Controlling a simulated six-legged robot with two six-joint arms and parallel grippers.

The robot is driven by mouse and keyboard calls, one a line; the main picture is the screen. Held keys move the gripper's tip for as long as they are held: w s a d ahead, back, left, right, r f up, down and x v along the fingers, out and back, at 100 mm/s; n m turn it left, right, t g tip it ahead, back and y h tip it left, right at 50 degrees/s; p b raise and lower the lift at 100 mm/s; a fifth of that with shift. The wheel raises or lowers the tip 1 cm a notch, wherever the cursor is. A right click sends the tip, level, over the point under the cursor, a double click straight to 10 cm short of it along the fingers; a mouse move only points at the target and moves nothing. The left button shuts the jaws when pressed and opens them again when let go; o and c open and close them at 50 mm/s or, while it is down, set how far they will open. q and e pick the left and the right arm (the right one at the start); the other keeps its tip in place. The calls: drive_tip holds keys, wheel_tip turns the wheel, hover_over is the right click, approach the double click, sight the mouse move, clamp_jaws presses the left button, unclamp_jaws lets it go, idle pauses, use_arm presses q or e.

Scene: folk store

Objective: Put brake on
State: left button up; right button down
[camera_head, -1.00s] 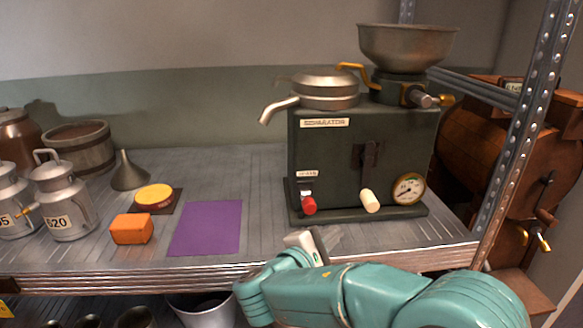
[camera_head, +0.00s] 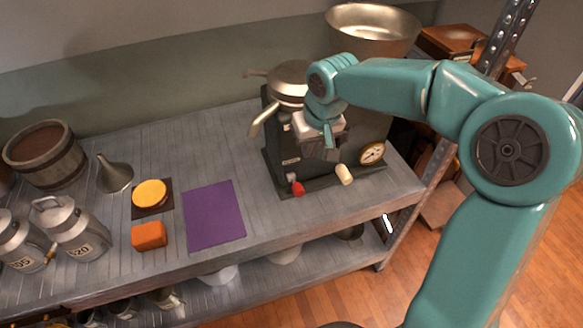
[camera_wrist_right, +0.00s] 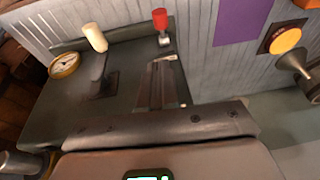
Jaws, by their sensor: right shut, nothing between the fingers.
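The dark green separator (camera_head: 352,150) stands on the shelf at right of centre in the head view. Low on its front are a red-knobbed lever (camera_head: 298,188) and a cream handle (camera_head: 344,174). The red knob (camera_wrist_right: 160,19) and cream handle (camera_wrist_right: 95,37) also show at the top of the right wrist view, with a slotted plate (camera_wrist_right: 160,85) beside them. I cannot read which is the brake. My right gripper (camera_head: 321,150) is shut and empty, in front of the separator's upper front, above both levers and apart from them. My left gripper is not in view.
A round gauge (camera_head: 372,153) sits right of the cream handle. A spout (camera_head: 265,115) sticks out left of the separator. A purple mat (camera_head: 214,215), an orange block (camera_head: 149,236) and milk cans (camera_head: 72,230) are on the shelf at left. The shelf's front edge is close below.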

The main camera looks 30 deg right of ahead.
sight(299, 185)
drive_tip(key=x, duration=0.4)
drive_tip(key=s+x, duration=0.1)
drive_tip(key=x, duration=0.7)
drive_tip(key=shift+s+a+f, duration=0.15)
drive_tip(key=shift+a+f, duration=0.1)
drive_tip(key=shift+a, duration=0.05)
drive_tip(key=shift+f, duration=0.25)
drive_tip(key=shift+f, duration=0.1)
